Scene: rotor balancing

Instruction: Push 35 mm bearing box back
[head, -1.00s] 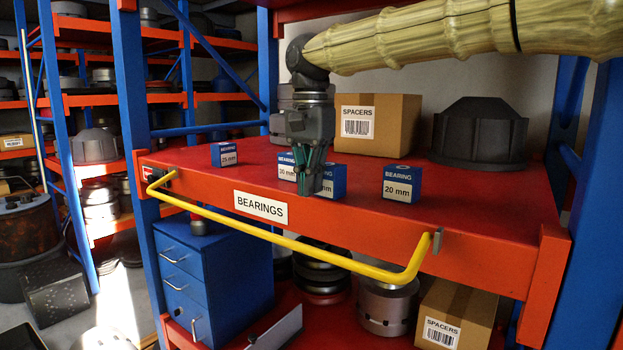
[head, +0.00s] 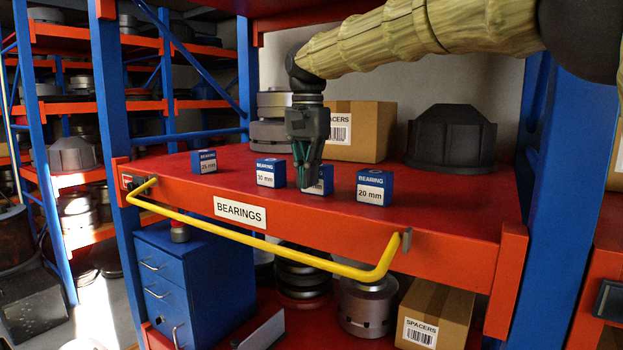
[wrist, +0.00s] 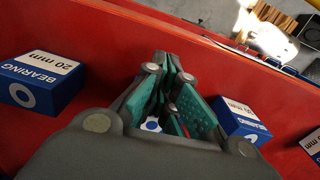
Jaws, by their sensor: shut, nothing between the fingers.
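Several blue bearing boxes stand in a row on the red shelf. The box behind my gripper (head: 305,184) is partly hidden; only "mm" shows on this hidden box (head: 324,182), so I cannot read its size. To its left stand the 30 mm box (head: 270,173) and a farther-left box (head: 204,162) that seems to read 25 mm. The 20 mm box (head: 374,189) stands to the right. My gripper is shut and empty, pointing down just in front of the hidden box. In the wrist view, the hidden box (wrist: 152,125) shows behind the fingers; contact cannot be told.
A yellow rail (head: 270,238) runs along the shelf's front edge. Behind the boxes are a SPACERS carton (head: 365,130), a dark round housing (head: 452,138) and stacked metal parts (head: 272,132). Red shelf surface is free behind the 20 mm box.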

